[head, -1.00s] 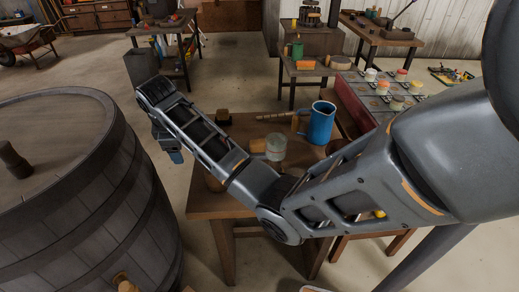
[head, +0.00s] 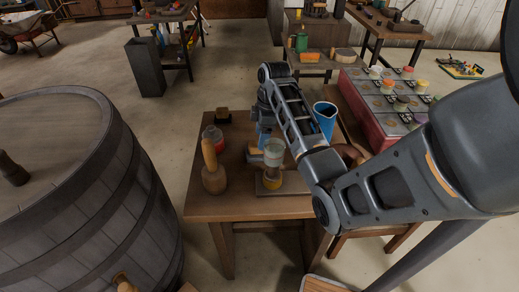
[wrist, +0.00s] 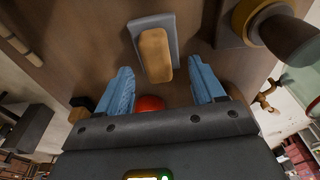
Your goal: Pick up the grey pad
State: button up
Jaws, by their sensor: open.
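The grey pad (wrist: 172,25) lies on the wooden table in the wrist view, with a tan block-like grip (wrist: 155,52) along its top. In the head view the pad (head: 254,161) is small and partly hidden beside the glass jar. My gripper (wrist: 160,72) has its blue fingers spread, with the near end of the tan grip showing between them in the picture. Nothing is held. In the head view my gripper (head: 264,138) hangs above the table behind the glass jar. Its height over the pad is hard to tell.
On the table (head: 240,205), a glass jar with a yellow lower part (head: 273,155) stands close to the pad. A barrel (head: 80,200) stands left.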

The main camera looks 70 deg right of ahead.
aim_at(253, 154)
jog(key=f, duration=0.2)
jog(key=w+f, duration=0.1)
jog(key=f, duration=0.1)
jog(key=shift+f, duration=0.4)
jog(key=shift+c, duration=0.3)
jog(key=c, duration=1)
jog(key=shift+w+r+p, duration=0.1)
jog(key=shift+r+p, duration=0.1)
jog(key=shift+p, duration=0.2)
